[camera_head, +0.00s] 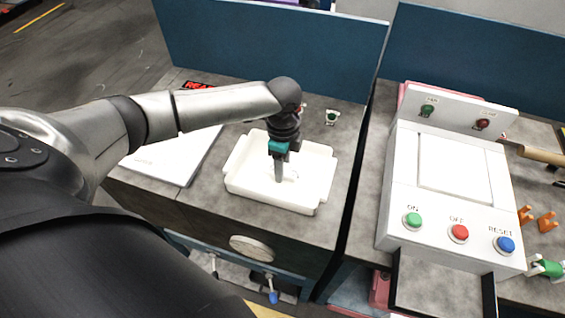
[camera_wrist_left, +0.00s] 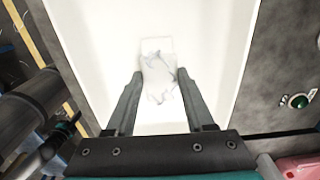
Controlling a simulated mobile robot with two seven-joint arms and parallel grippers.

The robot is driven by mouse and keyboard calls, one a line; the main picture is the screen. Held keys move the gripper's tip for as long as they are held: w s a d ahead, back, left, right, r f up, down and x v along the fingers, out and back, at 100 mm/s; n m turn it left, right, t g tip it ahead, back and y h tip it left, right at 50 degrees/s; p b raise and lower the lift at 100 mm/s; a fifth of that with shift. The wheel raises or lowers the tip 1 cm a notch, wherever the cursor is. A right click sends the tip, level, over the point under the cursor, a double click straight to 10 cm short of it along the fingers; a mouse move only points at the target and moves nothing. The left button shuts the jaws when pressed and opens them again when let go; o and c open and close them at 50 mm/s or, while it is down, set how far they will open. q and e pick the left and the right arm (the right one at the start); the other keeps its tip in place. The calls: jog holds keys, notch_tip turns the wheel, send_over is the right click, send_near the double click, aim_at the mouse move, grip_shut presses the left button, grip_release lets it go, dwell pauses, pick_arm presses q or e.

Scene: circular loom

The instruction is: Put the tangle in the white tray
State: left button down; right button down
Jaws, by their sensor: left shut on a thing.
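The white tray (camera_head: 318,168) stands on the grey bench top, and its white floor and walls fill much of the left wrist view (camera_wrist_left: 218,60). My left gripper (camera_head: 279,180) points down inside the tray. In the left wrist view my left gripper (camera_wrist_left: 159,76) is shut on the tangle (camera_wrist_left: 160,88), a pale whitish-grey bunch of thin threads between the fingertips. The tangle is close to or on the tray floor; I cannot tell if it touches. It is barely visible in the head view. My right gripper is not in view.
A white flat panel (camera_head: 175,155) lies left of the tray. A white control box (camera_head: 443,180) with green, red and blue buttons stands to the right across a gap. Blue partitions (camera_head: 270,45) rise behind the bench. A green button (camera_head: 331,117) sits behind the tray.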

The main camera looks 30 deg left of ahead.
pick_arm(q)
jog(key=shift+c, duration=1)
grip_release()
notch_tip(320, 180, up, 15)
jog(key=p, duration=0.2)
